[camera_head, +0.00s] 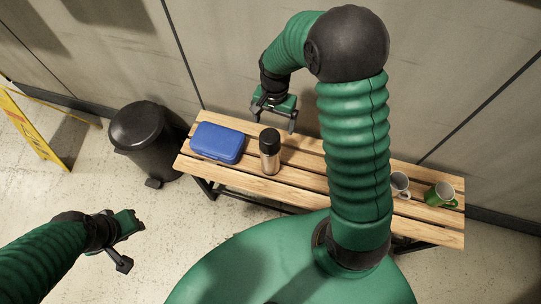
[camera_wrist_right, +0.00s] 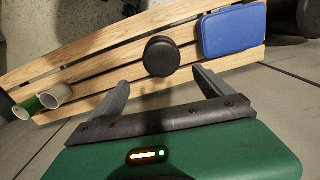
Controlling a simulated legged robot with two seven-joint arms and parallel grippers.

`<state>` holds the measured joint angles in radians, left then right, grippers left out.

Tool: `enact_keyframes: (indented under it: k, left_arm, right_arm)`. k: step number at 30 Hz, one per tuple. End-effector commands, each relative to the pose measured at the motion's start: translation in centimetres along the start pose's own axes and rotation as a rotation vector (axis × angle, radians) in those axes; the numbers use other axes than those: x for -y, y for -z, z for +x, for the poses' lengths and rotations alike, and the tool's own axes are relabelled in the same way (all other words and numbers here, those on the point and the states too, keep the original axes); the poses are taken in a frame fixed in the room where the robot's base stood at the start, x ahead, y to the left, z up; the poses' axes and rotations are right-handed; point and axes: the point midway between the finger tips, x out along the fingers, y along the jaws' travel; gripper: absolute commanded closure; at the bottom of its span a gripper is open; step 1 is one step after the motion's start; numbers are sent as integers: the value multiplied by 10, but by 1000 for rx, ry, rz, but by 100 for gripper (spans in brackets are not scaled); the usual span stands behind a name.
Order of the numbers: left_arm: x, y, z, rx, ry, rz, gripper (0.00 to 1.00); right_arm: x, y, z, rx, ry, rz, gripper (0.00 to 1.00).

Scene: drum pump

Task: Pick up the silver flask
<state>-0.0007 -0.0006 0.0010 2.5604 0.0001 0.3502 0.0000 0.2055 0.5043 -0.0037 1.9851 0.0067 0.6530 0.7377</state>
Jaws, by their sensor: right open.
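The silver flask (camera_head: 270,154) with a black lid stands upright on the wooden bench (camera_head: 290,186). In the right wrist view the flask (camera_wrist_right: 160,57) is seen from above, mostly as its round black lid. My right gripper (camera_head: 276,121) is open and empty, above the back of the bench and close behind the flask. In the wrist view the flask lid lies beyond and between the two fingers (camera_wrist_right: 162,88), apart from them. My left gripper (camera_head: 128,246) hangs over the floor at the lower left, far from the bench; its jaws look spread and empty.
A blue lunch box (camera_head: 217,142) lies left of the flask on the bench. A black bin (camera_head: 148,140) and a yellow floor sign (camera_head: 30,125) stand at left. The wall is close behind.

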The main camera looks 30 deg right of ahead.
Motion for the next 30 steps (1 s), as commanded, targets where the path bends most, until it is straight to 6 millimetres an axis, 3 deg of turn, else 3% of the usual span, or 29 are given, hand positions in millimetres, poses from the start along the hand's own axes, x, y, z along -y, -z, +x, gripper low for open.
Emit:
enact_keyframes:
  k: [3, 8, 16, 24, 30]
  left_arm:
    - [0, -2, 8, 0, 0, -1, 68]
    - [1, -2, 11, 0, 1, -2, 68]
    - [1, -6, 24, 0, 0, -2, 68]
    - [0, -5, 24, 0, 0, -1, 68]
    - [0, -5, 24, 0, 0, -2, 68]
  right_arm:
    - [3, -5, 30, -1, -5, -5, 9]
    - [3, -6, 46, -5, -3, -5, 9]
    - [-2, -6, 93, 1, -2, -4, 9]
    - [-1, -8, 96, -5, -1, -5, 9]
    - [0, -8, 96, -5, -2, -6, 34]
